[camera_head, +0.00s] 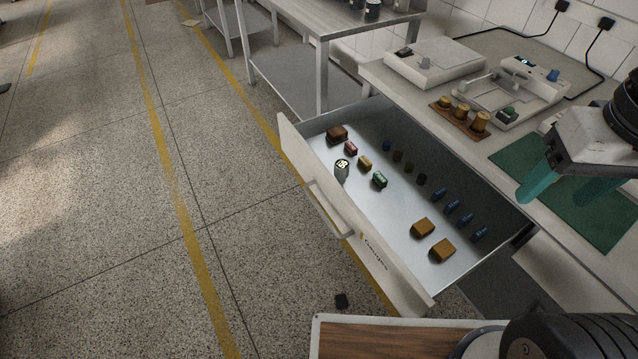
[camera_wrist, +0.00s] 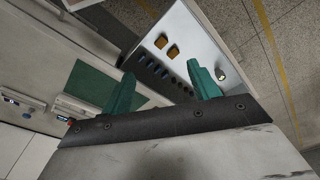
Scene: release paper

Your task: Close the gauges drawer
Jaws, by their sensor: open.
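The gauges drawer (camera_head: 350,226) is pulled far out from under the bench. Its white front panel carries a long bar handle (camera_head: 327,209) and a label that reads "Gauges". Inside are several small blue, brown, green and red pieces and a round dial gauge (camera_head: 342,168). My gripper (camera_head: 562,190) is open and empty, with teal fingers, above the bench at the right, apart from the drawer. In the wrist view my gripper (camera_wrist: 166,88) points down with the open drawer (camera_wrist: 200,27) beyond its fingertips. The drawer's handle is not visible in the wrist view.
The bench holds a green mat (camera_head: 600,222), a wooden block with brass weights (camera_head: 461,118), and white instruments (camera_head: 435,62). A steel table (camera_head: 330,28) stands behind the drawer. A wooden-topped surface (camera_head: 390,340) is at the bottom. Open floor lies left of the drawer front.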

